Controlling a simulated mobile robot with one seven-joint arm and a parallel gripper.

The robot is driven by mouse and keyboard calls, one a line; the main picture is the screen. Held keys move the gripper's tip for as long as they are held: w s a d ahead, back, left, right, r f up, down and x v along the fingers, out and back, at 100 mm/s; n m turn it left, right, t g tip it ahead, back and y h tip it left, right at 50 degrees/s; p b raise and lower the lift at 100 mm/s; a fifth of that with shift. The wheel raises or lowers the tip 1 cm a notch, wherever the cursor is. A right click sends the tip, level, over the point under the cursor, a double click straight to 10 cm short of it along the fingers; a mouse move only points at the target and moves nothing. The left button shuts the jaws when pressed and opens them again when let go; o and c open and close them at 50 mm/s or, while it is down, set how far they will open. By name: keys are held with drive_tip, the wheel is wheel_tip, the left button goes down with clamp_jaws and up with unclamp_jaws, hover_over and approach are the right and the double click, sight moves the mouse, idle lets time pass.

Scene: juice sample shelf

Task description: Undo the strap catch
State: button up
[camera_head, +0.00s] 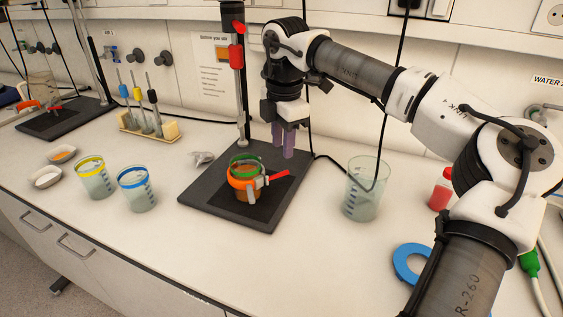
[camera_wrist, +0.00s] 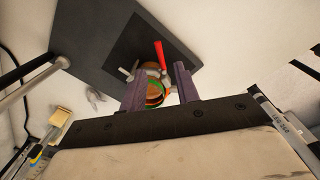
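A small beaker with a green rim (camera_head: 243,160) and brown contents stands on the black stand base (camera_head: 205,188). An orange strap (camera_head: 243,184) goes around the beaker. Its grey catch (camera_head: 262,183) has a red lever (camera_head: 278,175) that sticks out to the right; the lever also shows in the wrist view (camera_wrist: 160,54). My gripper (camera_head: 284,152) points down above the base, behind and right of the beaker. Its purple fingers are apart with nothing between them. In the wrist view the beaker and catch lie beyond the fingertips.
The stand's upright rod (camera_head: 242,100) rises close left of my gripper. A large empty beaker (camera_head: 362,190) stands right of the base. Yellow-rimmed (camera_head: 94,177) and blue-rimmed (camera_head: 136,188) beakers stand at left.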

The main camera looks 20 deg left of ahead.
sight(282, 173)
wheel_tip(282, 173, down, 7)
drive_tip(key=shift+w+a+r+p, duration=0.1)
drive_tip(key=shift+a+p, duration=0.05)
drive_tip(key=shift+p, duration=0.3)
clamp_jaws()
